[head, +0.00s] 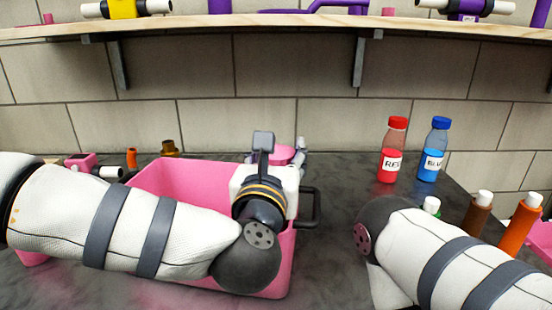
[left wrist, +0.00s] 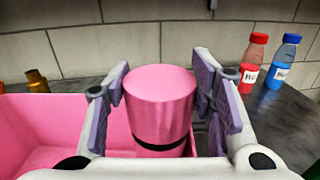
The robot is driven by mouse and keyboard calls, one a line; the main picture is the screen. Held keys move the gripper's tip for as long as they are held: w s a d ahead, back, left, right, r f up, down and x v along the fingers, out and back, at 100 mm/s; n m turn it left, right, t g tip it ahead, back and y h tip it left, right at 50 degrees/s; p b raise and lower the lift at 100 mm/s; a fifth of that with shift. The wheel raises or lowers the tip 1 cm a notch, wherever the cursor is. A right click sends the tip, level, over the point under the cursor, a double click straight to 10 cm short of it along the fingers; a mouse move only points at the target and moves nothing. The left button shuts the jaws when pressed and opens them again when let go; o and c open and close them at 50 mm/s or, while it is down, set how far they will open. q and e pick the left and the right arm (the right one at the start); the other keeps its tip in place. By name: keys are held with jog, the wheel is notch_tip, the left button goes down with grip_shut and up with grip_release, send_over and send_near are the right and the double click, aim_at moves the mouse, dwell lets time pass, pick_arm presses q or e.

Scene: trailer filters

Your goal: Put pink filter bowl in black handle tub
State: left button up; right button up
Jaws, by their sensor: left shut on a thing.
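The pink filter bowl (left wrist: 160,92) is a pink cylinder with a dark band near its lower end. My left gripper (left wrist: 163,105) has its fingers closed on both sides of it. In the head view the bowl (head: 284,153) shows partly behind my left gripper (head: 281,156), near the right end of the pink tub. The pink tub (head: 175,176) has a black handle (head: 311,206) on its right end. My left arm hides much of the tub's front. The tub's wall and floor also show at left in the left wrist view (left wrist: 60,125). My right gripper is out of view.
A red bottle (head: 393,152) and a blue bottle (head: 434,152) stand right of the tub. Brown (head: 478,215) and orange (head: 520,225) bottles stand farther right. Small fittings (head: 169,148) lie behind the tub. A wooden shelf (head: 230,20) spans the wall above.

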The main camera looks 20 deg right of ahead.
pick_arm(q)
jog(key=shift+f, duration=1)
jog(key=o, duration=1.6)
jog(key=shift+o, duration=0.2)
jog(key=shift+r, duration=0.75)
jog(key=v, duration=1.2)
jog(key=shift+a+f, duration=0.1)
